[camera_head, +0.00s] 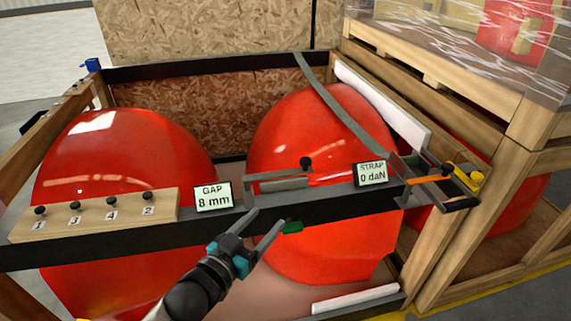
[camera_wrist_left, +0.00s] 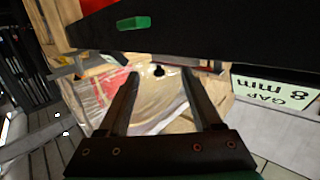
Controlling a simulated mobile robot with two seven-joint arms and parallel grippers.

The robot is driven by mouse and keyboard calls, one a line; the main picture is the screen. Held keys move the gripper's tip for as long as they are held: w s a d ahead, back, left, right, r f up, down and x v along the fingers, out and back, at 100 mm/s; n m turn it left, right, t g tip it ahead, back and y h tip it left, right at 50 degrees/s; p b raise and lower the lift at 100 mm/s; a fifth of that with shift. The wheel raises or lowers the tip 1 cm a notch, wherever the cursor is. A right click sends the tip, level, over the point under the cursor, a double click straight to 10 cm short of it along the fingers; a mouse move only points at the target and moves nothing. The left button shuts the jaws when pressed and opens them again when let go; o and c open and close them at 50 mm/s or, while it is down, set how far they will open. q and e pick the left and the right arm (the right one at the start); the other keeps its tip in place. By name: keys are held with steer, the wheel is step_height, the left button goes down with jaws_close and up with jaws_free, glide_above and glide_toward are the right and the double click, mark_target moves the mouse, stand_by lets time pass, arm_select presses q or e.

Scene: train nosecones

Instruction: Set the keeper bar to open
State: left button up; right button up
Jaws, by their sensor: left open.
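My left gripper (camera_head: 267,218) is open and empty in front of the black crossbar (camera_head: 330,206), below the GAP display. In the left wrist view its two fingers (camera_wrist_left: 160,78) are spread, with a small black knob (camera_wrist_left: 158,70) seen between them. A grey bar in a bracket (camera_head: 283,185) with a black knob (camera_head: 305,163) lies on top of the crossbar; I cannot tell for sure that it is the keeper bar. A small green tab (camera_head: 292,227) sits beside the right finger; it also shows in the left wrist view (camera_wrist_left: 133,23). My right gripper is not in view.
Two large red nosecones (camera_head: 125,160) (camera_head: 320,130) stand behind the crossbar. The GAP display (camera_head: 213,197) reads 8 mm, the STRAP display (camera_head: 370,174) 0 daN. A wooden block with numbered knobs (camera_head: 95,214) is at left. An orange handle (camera_head: 428,180) is at right.

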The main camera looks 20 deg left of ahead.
arm_select(q)
step_height(320, 180, up, 5)
steer(key=t, duration=0.1)
steer(key=b, duration=0.2)
glide_toward(303, 164)
steer(key=shift+h, duration=0.4)
steer(key=w, duration=0.5)
steer(key=w+d, duration=0.1)
steer(key=w, duration=0.1)
steer(key=shift+w, duration=0.15)
steer(key=shift+w+d, duration=0.1)
steer(key=shift+w, duration=0.7)
arm_select(e)
steer(key=shift+w+d+f, duration=0.2)
steer(key=shift+w+f, duration=0.35)
steer(key=shift+f, duration=0.05)
steer(key=shift+w+d+f, duration=0.2)
steer(key=shift+w+f, duration=0.35)
arm_select(q)
steer(key=c, duration=0.6)
jaws_close()
arm_select(e)
steer(key=shift+s+a, duration=0.25)
steer(key=shift+s, duration=0.25)
